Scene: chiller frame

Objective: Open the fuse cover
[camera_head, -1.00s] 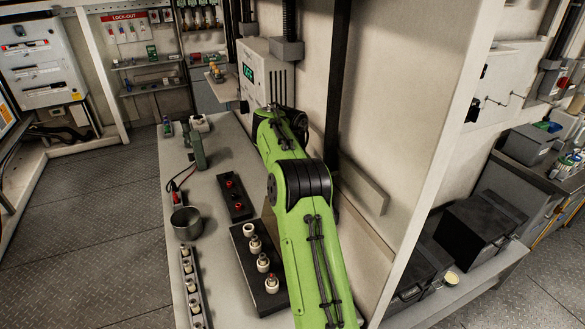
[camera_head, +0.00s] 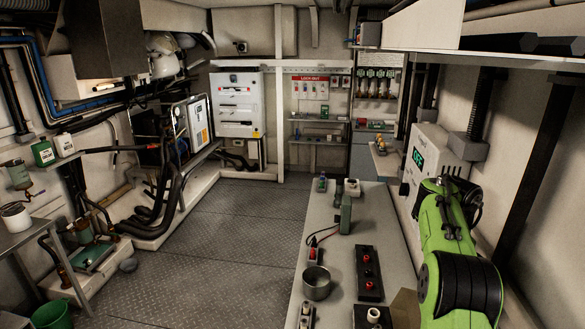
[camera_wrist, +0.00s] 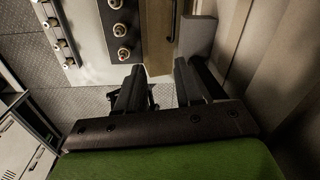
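No part is clearly marked as the fuse cover. A white wall cabinet (camera_head: 236,105) with black-handled panels stands at the back, its front looking closed. On the bench, a black block (camera_wrist: 133,48) carries white ceramic fuse-like parts (camera_wrist: 118,30); its far end, with one white part (camera_head: 373,314), shows at the bottom of the head view. My gripper (camera_wrist: 162,84) is open, with nothing visible between its two dark fingers. It is near the bench end of the black block, beside a brown panel (camera_wrist: 158,36). In the head view my gripper is out of sight; only my green arm shows.
The grey bench (camera_head: 328,225) also holds a metal pot (camera_head: 317,283) and a black strip with red parts (camera_head: 368,272). A wall box with a green display (camera_head: 433,150) is beside my arm. The checkered floor (camera_head: 215,237) in the middle is free.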

